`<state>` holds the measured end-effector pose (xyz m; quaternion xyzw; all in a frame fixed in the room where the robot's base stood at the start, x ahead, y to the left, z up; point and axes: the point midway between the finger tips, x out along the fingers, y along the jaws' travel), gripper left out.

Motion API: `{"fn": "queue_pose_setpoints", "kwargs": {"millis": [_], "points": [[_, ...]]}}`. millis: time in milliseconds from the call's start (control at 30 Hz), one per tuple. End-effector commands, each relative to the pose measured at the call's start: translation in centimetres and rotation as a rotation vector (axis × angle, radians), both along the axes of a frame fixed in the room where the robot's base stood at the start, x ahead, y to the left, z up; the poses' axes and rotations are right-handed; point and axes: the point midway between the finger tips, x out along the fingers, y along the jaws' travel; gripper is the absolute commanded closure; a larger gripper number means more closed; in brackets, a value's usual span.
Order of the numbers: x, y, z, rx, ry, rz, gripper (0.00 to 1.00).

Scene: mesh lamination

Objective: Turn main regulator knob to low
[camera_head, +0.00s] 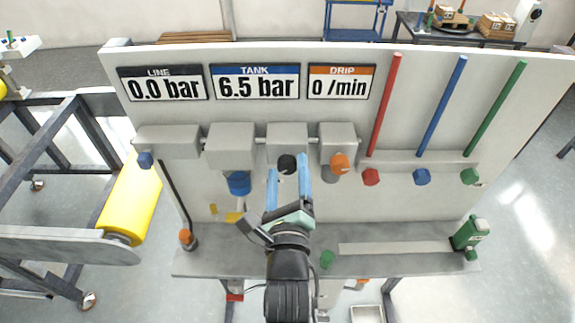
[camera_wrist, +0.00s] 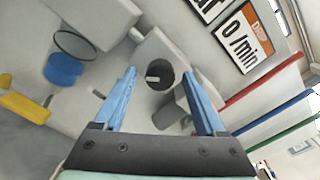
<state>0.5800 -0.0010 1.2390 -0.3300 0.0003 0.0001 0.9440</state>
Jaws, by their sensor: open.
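The black knob (camera_head: 287,163) sits on the front of a grey block (camera_head: 287,139) in the middle of the panel; I take it to be the main regulator knob. It also shows in the wrist view (camera_wrist: 158,77) as a dark round knob with a small light mark. My gripper (camera_head: 287,172) is open, its two blue fingers pointing at the knob. In the wrist view, the gripper (camera_wrist: 160,78) has one finger on each side of the knob, with gaps between. I cannot tell how deep the fingertips reach. Displays read LINE 0.0 bar (camera_head: 163,87), TANK 6.5 bar (camera_head: 255,85) and DRIP 0 /min (camera_head: 342,84).
Red, blue and green knobs (camera_head: 470,176) line the right. A yellow roller (camera_head: 131,200) is far left.

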Motion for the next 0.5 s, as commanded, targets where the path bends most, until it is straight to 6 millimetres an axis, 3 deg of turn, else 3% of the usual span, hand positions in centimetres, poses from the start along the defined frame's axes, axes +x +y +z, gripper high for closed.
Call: {"fn": "queue_pose_setpoints", "kwargs": {"millis": [367, 500], "points": [[0.56, 0.0, 0.0, -0.001, 0.0, 0.0, 0.27], [0.55, 0.0, 0.0, -0.001, 0.0, 0.0, 0.49]]}}
